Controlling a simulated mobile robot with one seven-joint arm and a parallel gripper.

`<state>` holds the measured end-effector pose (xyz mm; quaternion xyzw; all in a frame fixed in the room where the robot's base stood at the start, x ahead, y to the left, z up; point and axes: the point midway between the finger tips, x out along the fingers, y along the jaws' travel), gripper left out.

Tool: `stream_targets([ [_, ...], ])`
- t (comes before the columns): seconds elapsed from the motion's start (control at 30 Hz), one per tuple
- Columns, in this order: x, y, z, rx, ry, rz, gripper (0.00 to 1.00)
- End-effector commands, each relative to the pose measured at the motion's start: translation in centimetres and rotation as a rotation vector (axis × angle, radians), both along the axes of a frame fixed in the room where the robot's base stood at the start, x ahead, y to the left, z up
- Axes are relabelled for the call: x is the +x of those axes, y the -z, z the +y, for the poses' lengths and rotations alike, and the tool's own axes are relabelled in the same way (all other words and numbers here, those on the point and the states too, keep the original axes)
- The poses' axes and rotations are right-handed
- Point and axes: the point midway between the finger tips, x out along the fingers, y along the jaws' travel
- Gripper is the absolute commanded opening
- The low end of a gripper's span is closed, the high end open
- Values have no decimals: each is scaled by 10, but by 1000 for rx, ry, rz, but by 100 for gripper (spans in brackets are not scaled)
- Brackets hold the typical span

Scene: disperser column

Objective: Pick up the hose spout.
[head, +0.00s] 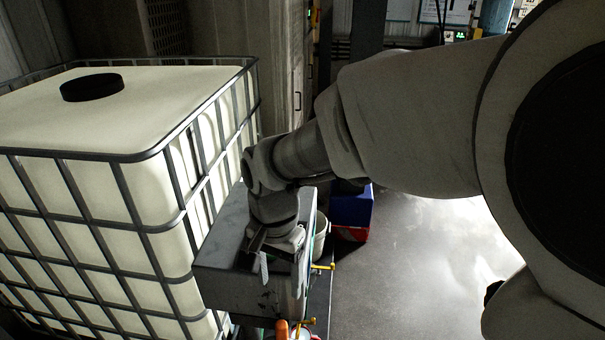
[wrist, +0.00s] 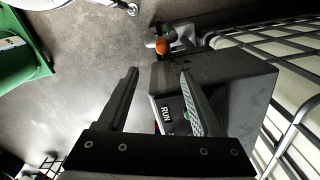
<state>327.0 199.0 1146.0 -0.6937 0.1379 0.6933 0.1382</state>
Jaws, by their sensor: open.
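An orange-tipped, pale grey fitting, which looks like the hose spout (wrist: 178,37), shows at the top of the wrist view, just beyond the grey box. An orange piece with a pale part beside it, likely the same spout (head: 283,329), shows at the bottom edge of the head view, partly cut off. My gripper (wrist: 158,72) is open and empty, its two fingers spread. In the head view my gripper (head: 262,262) hangs over the grey box. The spout lies beyond the fingertips, apart from them.
The dark grey box (wrist: 225,80) is close beside the right finger; a "RUN" label shows between the fingers. A caged white tank (head: 130,215) stands left. A blue and red bin (head: 351,207) stands behind the box. Open floor (head: 420,255) lies to the right.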

Motion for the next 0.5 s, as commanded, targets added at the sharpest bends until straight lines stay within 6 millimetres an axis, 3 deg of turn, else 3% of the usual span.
stream_targets([
  [0.5,-1,103,-1,-3,0,3,67],
])
